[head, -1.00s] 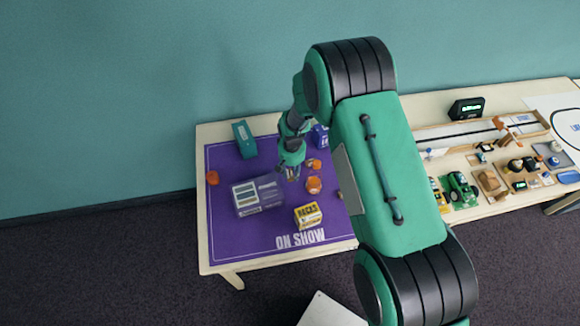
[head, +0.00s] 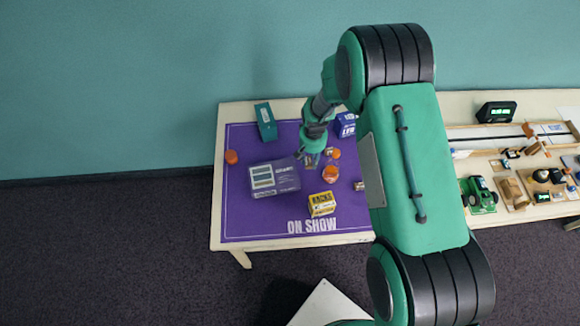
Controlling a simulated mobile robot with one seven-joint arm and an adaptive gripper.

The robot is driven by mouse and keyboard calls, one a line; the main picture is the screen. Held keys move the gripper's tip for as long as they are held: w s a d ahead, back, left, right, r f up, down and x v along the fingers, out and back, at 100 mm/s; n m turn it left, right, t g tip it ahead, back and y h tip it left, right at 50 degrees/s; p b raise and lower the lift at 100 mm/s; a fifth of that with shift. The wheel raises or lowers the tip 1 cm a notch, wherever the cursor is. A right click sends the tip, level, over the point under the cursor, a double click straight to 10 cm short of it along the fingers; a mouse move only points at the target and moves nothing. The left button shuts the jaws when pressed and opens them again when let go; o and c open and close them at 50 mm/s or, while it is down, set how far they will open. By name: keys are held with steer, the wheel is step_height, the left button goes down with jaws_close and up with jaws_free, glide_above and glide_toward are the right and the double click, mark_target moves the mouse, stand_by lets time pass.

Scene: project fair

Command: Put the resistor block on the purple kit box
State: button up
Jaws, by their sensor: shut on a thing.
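The purple kit box (head: 287,183) lies on the purple mat, with a pale label on its left part. My gripper (head: 312,164) points down just beyond the right end of the kit box, close to its back right corner. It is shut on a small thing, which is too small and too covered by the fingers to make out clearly. I cannot tell from this view whether that thing touches the mat or the box. I cannot pick out the resistor block for certain anywhere else.
An orange jar (head: 331,173) stands right of my gripper, and a yellow box (head: 321,204) in front. A teal box (head: 265,122), an orange item (head: 231,157) and a blue box (head: 346,124) stand around the mat (head: 250,222). My arm hides the table's middle.

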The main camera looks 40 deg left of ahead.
step_height(320, 180, up, 11)
steer(key=s+d+b, duration=0.2)
steer(key=s+d, duration=0.1)
steer(key=s, duration=0.8)
steer(key=s+d+b, duration=0.2)
steer(key=s+d, duration=0.1)
steer(key=s, duration=0.8)
steer(key=shift+w+d+f, duration=0.1)
steer(key=shift+w+f, duration=0.05)
steer(key=shift+f, duration=1.15)
steer(key=shift+w+f, duration=0.1)
steer(key=shift+f, duration=1.2)
glide_above(275, 174)
steer(key=shift+f+b, duration=0.35)
steer(key=shift+f, duration=0.45)
steer(key=shift+s, duration=0.1)
steer(key=shift+f, duration=1.75)
steer(key=shift+f, duration=0.1)
